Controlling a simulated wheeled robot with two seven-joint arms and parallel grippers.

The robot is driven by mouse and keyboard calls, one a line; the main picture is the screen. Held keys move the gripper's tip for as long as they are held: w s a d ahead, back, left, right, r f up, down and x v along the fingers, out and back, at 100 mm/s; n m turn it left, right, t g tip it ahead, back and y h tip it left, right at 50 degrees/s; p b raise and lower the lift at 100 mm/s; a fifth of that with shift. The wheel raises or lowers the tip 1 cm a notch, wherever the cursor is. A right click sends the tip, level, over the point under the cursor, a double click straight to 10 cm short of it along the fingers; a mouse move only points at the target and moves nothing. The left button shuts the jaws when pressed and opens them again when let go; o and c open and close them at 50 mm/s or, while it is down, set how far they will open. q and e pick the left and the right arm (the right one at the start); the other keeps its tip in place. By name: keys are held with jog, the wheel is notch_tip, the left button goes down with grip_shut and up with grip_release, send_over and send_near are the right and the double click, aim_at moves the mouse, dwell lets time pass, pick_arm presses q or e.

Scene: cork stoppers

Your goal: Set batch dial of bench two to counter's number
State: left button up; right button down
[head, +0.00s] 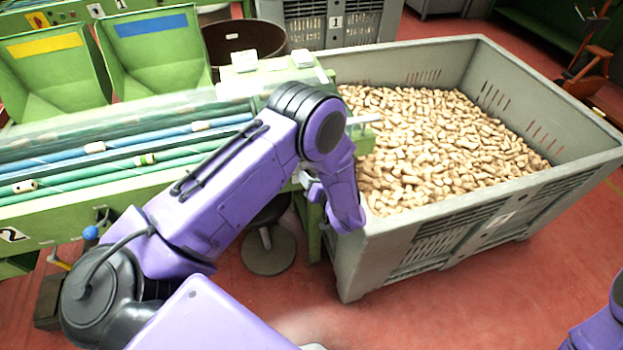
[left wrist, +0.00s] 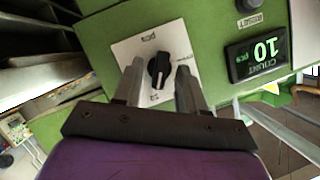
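The batch dial (left wrist: 159,69) is a black knob on a white plate on the green bench panel in the left wrist view. A white mark on the knob points toward the picture's bottom. My left gripper (left wrist: 160,72) is open, one finger on each side of the knob, with visible gaps to it. The counter (left wrist: 257,58) is a dark display with green digits looking like 10 in the picture; its lettering appears upside down, so the reading is uncertain. Bench two (head: 60,228), green with a 2 label, stands at left in the head view. The dial is hidden there behind my left arm.
A grey crate (head: 470,222) full of corks stands right of the bench. Green bins (head: 155,50) stand at the back left. A round stool base (head: 268,255) is below the bench end. Red floor in front of the crate is clear.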

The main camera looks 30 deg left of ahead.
pick_arm(q)
jog(key=shift+d, duration=0.1)
jog(key=b+v, duration=0.2)
jog(key=v, duration=0.8)
jog(key=shift+s+d, duration=0.1)
jog(key=shift+d, duration=0.05)
